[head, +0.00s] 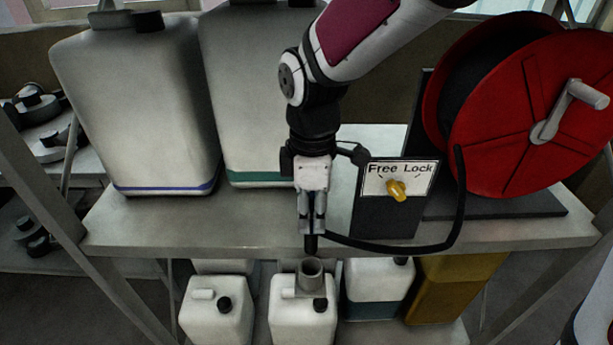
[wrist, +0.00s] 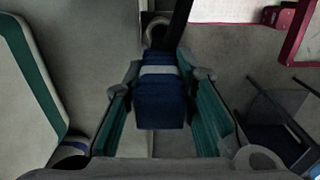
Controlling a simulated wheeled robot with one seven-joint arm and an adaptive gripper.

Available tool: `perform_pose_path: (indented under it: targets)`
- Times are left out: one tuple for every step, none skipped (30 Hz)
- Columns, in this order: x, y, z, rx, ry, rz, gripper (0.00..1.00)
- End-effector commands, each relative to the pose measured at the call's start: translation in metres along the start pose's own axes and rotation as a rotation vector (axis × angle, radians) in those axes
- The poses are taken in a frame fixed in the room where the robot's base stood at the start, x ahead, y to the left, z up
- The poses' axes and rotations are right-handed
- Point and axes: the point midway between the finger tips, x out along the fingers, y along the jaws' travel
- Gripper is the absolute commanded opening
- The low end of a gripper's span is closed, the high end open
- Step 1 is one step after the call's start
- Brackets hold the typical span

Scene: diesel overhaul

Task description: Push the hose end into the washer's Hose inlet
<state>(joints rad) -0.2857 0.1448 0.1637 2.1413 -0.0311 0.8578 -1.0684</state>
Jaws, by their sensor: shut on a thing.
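My gripper (head: 312,213) is shut on the hose end (wrist: 160,95), a dark blue piece with a white band between the fingers in the wrist view. In the head view its dark tip (head: 311,243) points down at the shelf's front edge. The black hose (head: 420,247) runs from it to the right and up to the red reel. A grey open-topped tube (head: 312,272) stands just below the tip, with a gap seeming to show between them. I see no "Hose inlet" label, so I cannot tell whether this tube is the washer's inlet.
The red hose reel (head: 535,115) stands at the right of the shelf (head: 270,232), beside a "Free Lock" panel (head: 398,179) with a yellow knob (head: 396,190). Two large jugs (head: 135,110) stand at the left and middle. Several smaller jugs (head: 215,312) stand below the shelf.

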Motion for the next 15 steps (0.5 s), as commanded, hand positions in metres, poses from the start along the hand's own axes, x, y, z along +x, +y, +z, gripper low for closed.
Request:
perform_pose_path:
  targets:
    - [-0.004, -0.001, 0.000, 0.000, 0.001, 0.001, 0.00]
    - [-0.006, -0.001, 0.000, 0.000, 0.001, 0.001, 0.00]
    - [-0.008, -0.001, 0.000, 0.000, 0.001, 0.001, 0.00]
    - [-0.009, -0.001, 0.000, 0.000, 0.001, 0.001, 0.00]
    - [-0.011, -0.001, 0.000, 0.000, 0.001, 0.001, 0.00]
    - [-0.013, -0.001, 0.000, 0.000, 0.001, 0.002, 0.00]
    - [-0.015, 0.000, 0.000, 0.000, 0.001, 0.002, 0.00]
    - [-0.016, 0.000, 0.000, 0.000, 0.001, 0.002, 0.00]
    - [-0.018, 0.000, 0.000, 0.000, 0.001, 0.002, 0.00]
    - [-0.020, -0.001, 0.000, 0.000, 0.001, 0.001, 0.00]
    - [-0.021, -0.001, 0.000, 0.000, 0.000, 0.001, 0.00]
    - [-0.023, -0.001, 0.000, 0.000, 0.000, 0.001, 0.00]
    - [-0.025, -0.001, 0.000, 0.000, 0.000, 0.001, 0.00]
    - [-0.026, -0.001, 0.000, 0.000, 0.000, 0.001, 0.00]
    - [-0.029, -0.001, 0.000, 0.000, 0.001, 0.002, 0.00]
